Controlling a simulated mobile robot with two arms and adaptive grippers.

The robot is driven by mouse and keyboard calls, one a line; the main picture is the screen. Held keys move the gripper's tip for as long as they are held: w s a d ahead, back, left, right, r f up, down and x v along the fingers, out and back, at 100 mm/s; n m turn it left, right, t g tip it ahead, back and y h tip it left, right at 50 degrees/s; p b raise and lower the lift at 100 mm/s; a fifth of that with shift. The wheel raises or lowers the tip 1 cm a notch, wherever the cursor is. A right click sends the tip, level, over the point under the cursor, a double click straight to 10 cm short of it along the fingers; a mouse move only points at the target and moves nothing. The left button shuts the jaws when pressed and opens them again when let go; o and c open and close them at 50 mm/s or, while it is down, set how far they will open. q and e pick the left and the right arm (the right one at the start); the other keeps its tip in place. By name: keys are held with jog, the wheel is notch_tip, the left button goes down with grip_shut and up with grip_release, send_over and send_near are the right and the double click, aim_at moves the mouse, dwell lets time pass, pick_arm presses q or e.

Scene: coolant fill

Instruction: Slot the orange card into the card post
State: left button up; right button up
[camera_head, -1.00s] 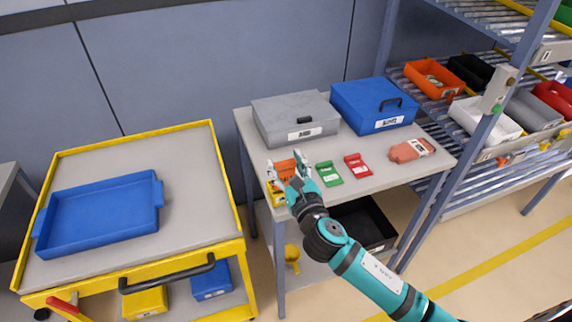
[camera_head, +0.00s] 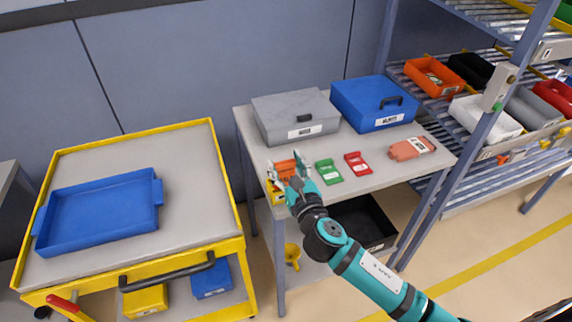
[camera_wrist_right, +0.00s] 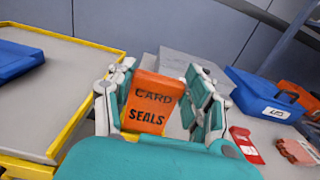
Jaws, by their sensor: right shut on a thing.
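The orange card (camera_wrist_right: 152,102), printed "CARD SEALS", stands between the fingers of my right gripper (camera_wrist_right: 160,100) in the right wrist view. In the head view the right gripper (camera_head: 288,168) is shut on the orange card (camera_head: 284,168) at the front left of the grey table. I cannot tell whether the card still touches the tabletop. A pale box (camera_head: 498,89) on the rack's upright may be the card post; its slot is too small to make out. My left gripper is out of view.
On the table (camera_head: 250,133) lie a green card (camera_head: 328,172), a red card (camera_head: 357,164) and a salmon-coloured item (camera_head: 411,149). A yellow item (camera_head: 276,194) is partly behind my gripper. Grey (camera_head: 295,117) and blue (camera_head: 374,101) cases stand behind. A cart with a blue tray (camera_head: 100,212) is left.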

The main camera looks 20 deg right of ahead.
aim_at(285, 177)
jog(key=shift+f+b, duration=1.75)
jog(key=shift+f, duration=0.6)
jog(key=o, duration=0.9)
jog(key=shift+s, duration=0.1)
jog(key=s, duration=1.1)
jog(key=shift+s+d, duration=0.2)
jog(key=shift+s, duration=0.2)
